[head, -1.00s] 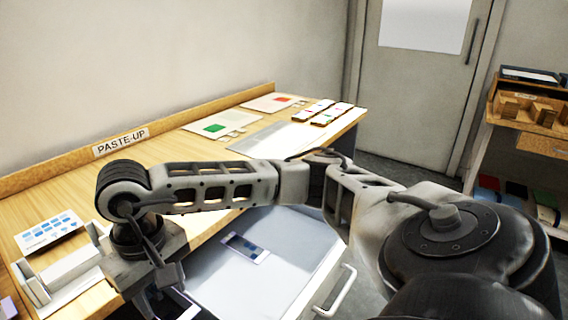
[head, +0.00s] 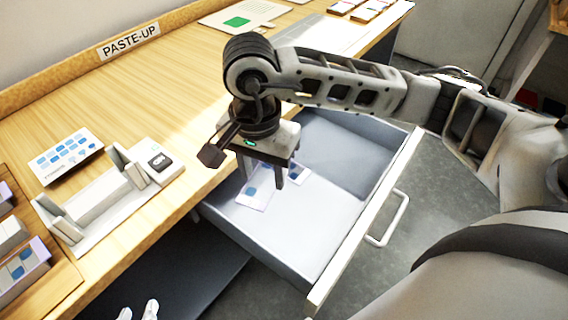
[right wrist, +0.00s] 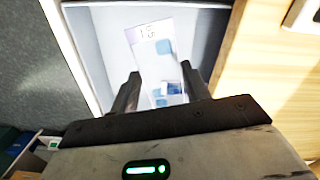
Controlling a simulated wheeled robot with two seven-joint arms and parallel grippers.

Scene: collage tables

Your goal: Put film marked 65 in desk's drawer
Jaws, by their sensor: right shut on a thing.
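My right gripper (head: 265,176) hangs over the open desk drawer (head: 385,195), fingers pointing down. It is shut on a pale film (head: 252,196) with blue patches. The right wrist view shows this film (right wrist: 150,38) between the fingers; its marking is partly visible and I cannot read it surely. A second film (head: 299,172) with darker blue patches shows behind the fingers, seemingly on the drawer floor. I cannot tell whether the held film touches the floor. At the bottom edge, two pale tips, apparently my left gripper (head: 138,312), are barely in view.
The wooden desk (head: 190,75) carries a blue-dotted card (head: 66,156), a white stand (head: 105,205) and a small dark-topped block (head: 160,161). A tray (head: 50,292) of films is at the lower left. The drawer's handle (head: 390,220) sticks out to the right.

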